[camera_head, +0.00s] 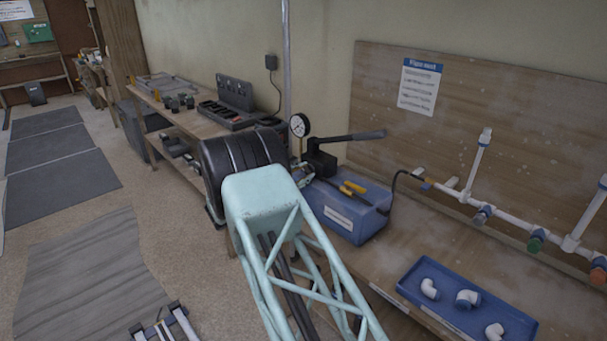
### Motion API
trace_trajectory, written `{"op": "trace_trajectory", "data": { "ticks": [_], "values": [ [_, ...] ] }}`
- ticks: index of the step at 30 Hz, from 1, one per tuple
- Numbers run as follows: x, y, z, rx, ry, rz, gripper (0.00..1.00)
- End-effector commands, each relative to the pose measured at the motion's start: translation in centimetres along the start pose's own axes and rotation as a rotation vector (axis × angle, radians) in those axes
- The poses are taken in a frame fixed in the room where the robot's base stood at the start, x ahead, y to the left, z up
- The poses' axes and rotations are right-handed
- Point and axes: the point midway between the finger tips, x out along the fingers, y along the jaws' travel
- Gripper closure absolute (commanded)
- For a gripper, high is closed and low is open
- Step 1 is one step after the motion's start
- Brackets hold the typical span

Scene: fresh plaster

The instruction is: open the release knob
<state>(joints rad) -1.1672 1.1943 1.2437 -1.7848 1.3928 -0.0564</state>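A black hand pump (320,161) with a long lever (355,137) stands on the bench behind a blue box. A round white pressure gauge (299,125) is at its left. Small metal fittings (304,173) show low at the pump's left, by my arm; I cannot tell whether the release knob is among them. My pale green lattice arm link and a black ribbed part rise in front of the pump's left side and hide what lies behind. My gripper is not visible, and I cannot tell what it touches.
The blue box (341,222) holds yellow-handled tools. A blue tray (408,286) with white pipe elbows is at lower right. White piping (520,238) with coloured valves runs along the wooden backboard (500,120). A farther bench (165,117) carries tool cases. Floor at left has open room.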

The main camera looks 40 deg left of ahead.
Motion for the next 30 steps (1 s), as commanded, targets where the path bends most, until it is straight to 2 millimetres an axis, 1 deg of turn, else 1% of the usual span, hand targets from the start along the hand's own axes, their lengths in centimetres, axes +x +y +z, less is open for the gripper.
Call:
{"op": "trace_trajectory", "data": {
  "ticks": [8, 14, 20, 30],
  "values": [
    [-0.01, 0.01, 0.00, -0.015, 0.000, 0.000, 0.89],
    [-0.01, 0.05, 0.01, -0.068, 0.000, 0.000, 0.89],
    [0.00, 0.11, 0.02, -0.168, 0.000, 0.000, 0.89],
    [-0.01, 0.23, 0.02, -0.401, 0.000, 0.000, 0.89]
  ]
}}
